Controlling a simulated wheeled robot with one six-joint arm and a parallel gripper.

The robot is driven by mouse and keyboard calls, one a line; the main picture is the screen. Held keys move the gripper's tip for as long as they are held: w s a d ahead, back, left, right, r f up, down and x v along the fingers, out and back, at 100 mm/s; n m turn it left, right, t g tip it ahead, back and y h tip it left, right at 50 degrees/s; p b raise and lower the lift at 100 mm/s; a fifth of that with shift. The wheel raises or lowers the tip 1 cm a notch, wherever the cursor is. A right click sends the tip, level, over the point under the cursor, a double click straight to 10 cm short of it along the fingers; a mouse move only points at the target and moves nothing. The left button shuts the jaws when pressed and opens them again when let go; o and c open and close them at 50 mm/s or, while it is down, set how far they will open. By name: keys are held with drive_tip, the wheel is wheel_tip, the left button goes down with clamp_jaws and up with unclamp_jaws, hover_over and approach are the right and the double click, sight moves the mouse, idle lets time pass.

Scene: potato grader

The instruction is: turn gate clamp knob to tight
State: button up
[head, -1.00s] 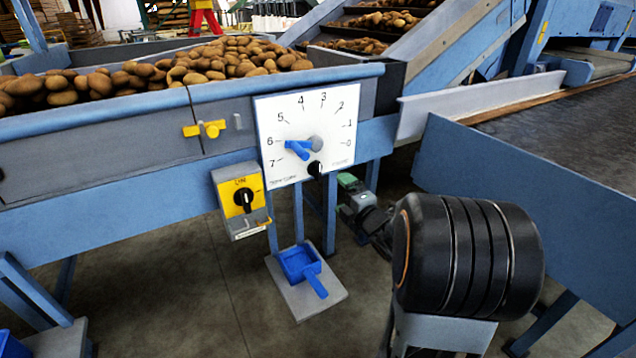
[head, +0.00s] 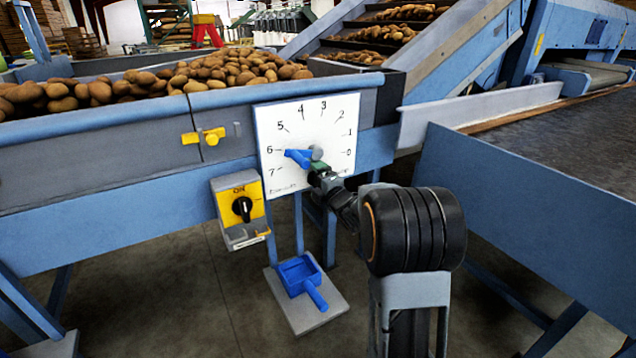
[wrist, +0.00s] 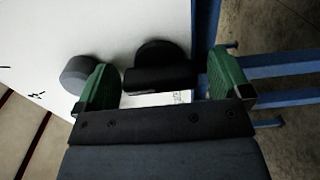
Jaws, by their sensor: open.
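The black knob (wrist: 157,68) sits low on the white dial plate (head: 282,128), and I take it for the gate clamp knob. In the wrist view it has a round base and a raised grip bar. My gripper (wrist: 161,82) is open, with one green finger on each side of the knob and visible gaps between. In the head view my gripper (head: 319,168) is at the plate's lower right and hides the knob. The blue pointer (head: 298,157) points near 6 from its grey hub (wrist: 78,71), which is beside the left finger in the wrist view.
A yellow switch box (head: 240,205) with a black rotary handle hangs left of the plate. A yellow latch (head: 204,136) is on the bin wall. A blue scoop (head: 300,275) lies below. A blue conveyor frame (head: 530,215) stands to the right.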

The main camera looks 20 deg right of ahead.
drive_tip(key=c, duration=0.9)
drive_tip(key=shift+m, duration=0.3)
drive_tip(key=m, duration=0.3)
drive_tip(key=shift+m, duration=0.4)
drive_tip(key=m+p, duration=0.1)
drive_tip(key=m, duration=0.3)
drive_tip(key=shift+m, duration=0.3)
drive_tip(key=m+p, duration=0.1)
drive_tip(key=m, duration=0.3)
drive_tip(key=shift+m+p, duration=1.05)
drive_tip(key=shift+m, duration=1.45)
